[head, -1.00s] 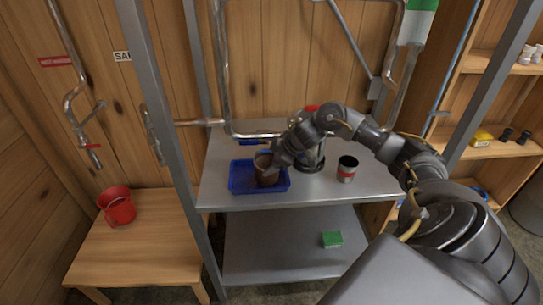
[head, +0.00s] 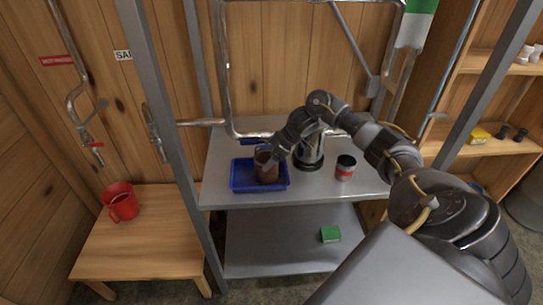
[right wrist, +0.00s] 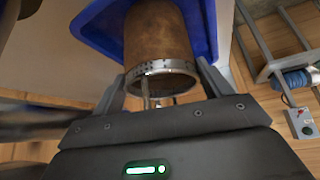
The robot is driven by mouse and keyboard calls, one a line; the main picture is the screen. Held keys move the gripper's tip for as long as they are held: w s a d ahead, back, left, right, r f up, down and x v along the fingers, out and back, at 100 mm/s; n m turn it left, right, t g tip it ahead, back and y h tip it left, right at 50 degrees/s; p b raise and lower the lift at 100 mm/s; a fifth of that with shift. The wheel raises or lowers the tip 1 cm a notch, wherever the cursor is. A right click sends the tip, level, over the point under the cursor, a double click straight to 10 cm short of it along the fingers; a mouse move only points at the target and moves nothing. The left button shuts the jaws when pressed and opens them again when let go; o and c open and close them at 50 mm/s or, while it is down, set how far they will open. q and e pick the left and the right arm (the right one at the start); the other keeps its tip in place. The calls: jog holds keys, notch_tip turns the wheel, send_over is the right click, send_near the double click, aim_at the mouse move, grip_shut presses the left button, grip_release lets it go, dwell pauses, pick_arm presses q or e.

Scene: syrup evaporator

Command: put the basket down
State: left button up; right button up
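The basket (head: 266,169) is a rusty brown cylinder with a perforated metal band at its near end. It appears upright in the blue tray (head: 236,187) in the head view; I cannot tell whether its base touches the tray floor. My right gripper (head: 271,157) reaches it from the upper right. In the right wrist view, the fingers flank the metal band of the basket (right wrist: 168,38), seemingly in contact on both sides. A thin metal rod shows at the band. The blue tray (right wrist: 103,31) lies behind it. My left gripper is not in view.
A metal pot (head: 311,152) stands close right of the tray, partly behind my arm. A dark can with a red band (head: 345,168) is farther right. A green box (head: 330,234) sits on the lower shelf.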

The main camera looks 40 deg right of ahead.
jog(key=shift+o, duration=0.4)
jog(key=shift+r, duration=0.15)
jog(key=shift+d+r, duration=0.15)
jog(key=shift+r, duration=0.05)
jog(key=b+v, duration=0.1)
jog(key=v, duration=1)
jog(key=shift+s+r, duration=0.25)
jog(key=shift+r, duration=0.05)
